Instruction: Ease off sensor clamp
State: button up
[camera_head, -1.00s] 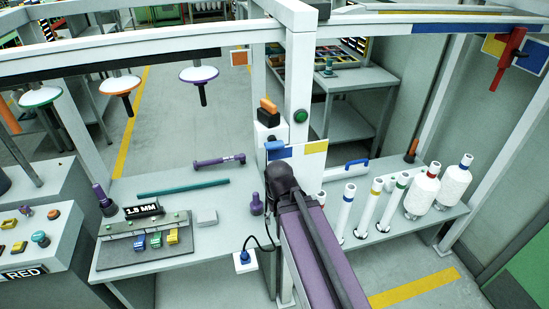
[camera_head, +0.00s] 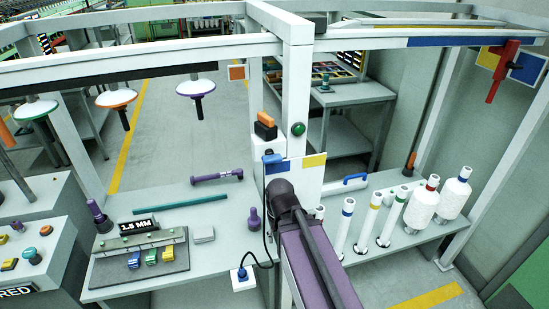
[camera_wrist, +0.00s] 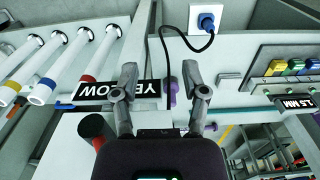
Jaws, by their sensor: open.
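My gripper (camera_wrist: 160,74) is open in the wrist view, its two fingers apart with nothing held between them. A black YELLOW label (camera_wrist: 118,92), a black cable (camera_wrist: 166,62) and a purple knob (camera_wrist: 172,85) show beyond and between the fingers. In the head view my purple arm hides the gripper. No part is marked as the sensor clamp. A red clamp-like piece (camera_head: 507,62) hangs at the upper right by blue and yellow squares. A black box with an orange lever (camera_head: 265,127) sits on the middle post. I cannot tell which is meant.
The white post (camera_head: 298,90) rises behind my arm. White tubes (camera_head: 366,222) and bottles (camera_head: 453,194) stand on the right shelf. The left bench (camera_head: 215,275) holds a purple tool (camera_head: 217,176), a teal rod (camera_head: 180,201) and the 1.5 MM fixture (camera_head: 140,262). A cable runs to a blue plug (camera_head: 241,274).

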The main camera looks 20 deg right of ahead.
aim_at(270, 157)
jog(key=z, duration=1.5)
jog(key=k, duration=1.2)
jog(key=u, duration=1.4)
